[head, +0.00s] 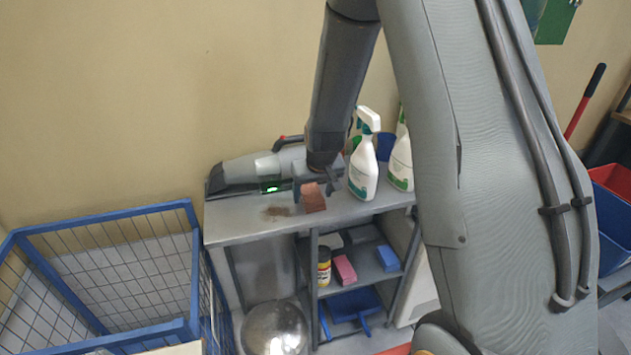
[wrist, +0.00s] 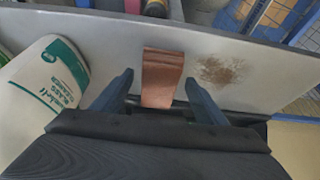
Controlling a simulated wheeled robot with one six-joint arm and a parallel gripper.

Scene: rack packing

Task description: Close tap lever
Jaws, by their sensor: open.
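No tap or tap lever shows in either view. My gripper (head: 310,185) is low over the grey top of a shelf unit, with its fingers apart. In the wrist view my gripper (wrist: 158,88) has a finger on each side of a reddish-brown block (wrist: 162,68), with gaps between the fingers and the block. The same block (head: 314,200) shows in the head view at the front of the shelf top. Whether the fingers reach down beside the block is hard to tell.
A brown crumb patch (head: 277,211) lies left of the block. A spray bottle (head: 364,160) stands close on the right, another (head: 401,165) beyond it. A handheld vacuum (head: 240,172) lies behind. A blue wire cage (head: 110,270) stands left of the shelf unit (head: 235,227).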

